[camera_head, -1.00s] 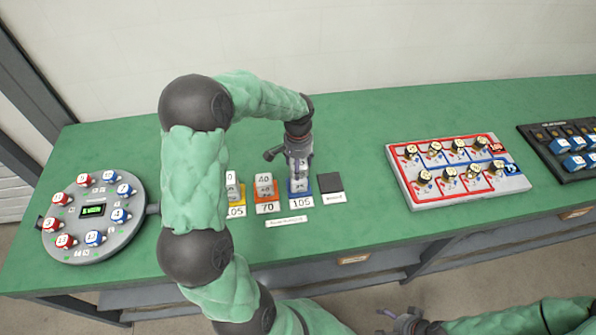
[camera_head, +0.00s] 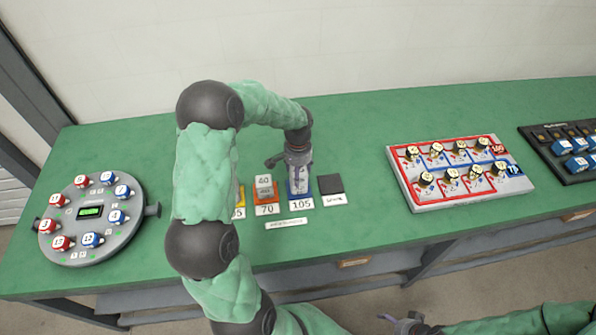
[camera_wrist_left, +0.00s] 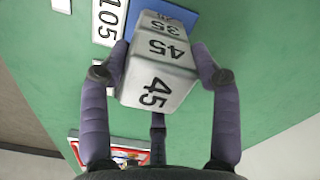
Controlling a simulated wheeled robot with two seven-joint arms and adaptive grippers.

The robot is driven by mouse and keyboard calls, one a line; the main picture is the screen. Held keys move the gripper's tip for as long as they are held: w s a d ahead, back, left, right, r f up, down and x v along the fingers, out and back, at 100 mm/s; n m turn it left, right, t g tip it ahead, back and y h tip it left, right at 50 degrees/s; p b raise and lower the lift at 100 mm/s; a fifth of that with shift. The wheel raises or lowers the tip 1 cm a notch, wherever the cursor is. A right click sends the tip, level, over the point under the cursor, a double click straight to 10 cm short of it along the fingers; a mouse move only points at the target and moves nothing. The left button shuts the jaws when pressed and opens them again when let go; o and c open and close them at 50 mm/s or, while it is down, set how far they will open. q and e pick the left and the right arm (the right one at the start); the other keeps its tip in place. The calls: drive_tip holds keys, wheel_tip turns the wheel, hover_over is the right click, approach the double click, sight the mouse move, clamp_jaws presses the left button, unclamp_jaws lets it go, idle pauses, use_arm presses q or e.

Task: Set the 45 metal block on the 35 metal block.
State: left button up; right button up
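The 45 metal block (camera_wrist_left: 157,88) is between the fingers of my left gripper (camera_wrist_left: 160,62) in the left wrist view. Both fingers lie against its sides, so the gripper looks shut on it. The 35 metal block (camera_wrist_left: 160,27) shows directly below the 45 block, roughly in line; I cannot tell whether they touch. Another block's edge shows under the 35 block, above a blue pad (camera_wrist_left: 182,22). In the head view my left gripper (camera_head: 298,165) is over the blue pad marked 105. My right gripper (camera_head: 402,322) is at the bottom edge, its opening unclear.
An orange pad (camera_head: 262,199) marked 70 holds a block stack topped by 40, close left. A yellow pad (camera_head: 240,203) is partly hidden by my arm. A dark square (camera_head: 330,184) lies bare at right. A round dial panel (camera_head: 90,255) and a red-blue panel (camera_head: 425,204) stand farther out.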

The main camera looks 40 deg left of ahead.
use_arm(q)
drive_tip(key=o, duration=0.4)
drive_tip(key=shift+r, duration=0.2)
wheel_tip(320, 180, up, 12)
drive_tip(key=p, duration=0.2)
drive_tip(key=shift+p, duration=0.4)
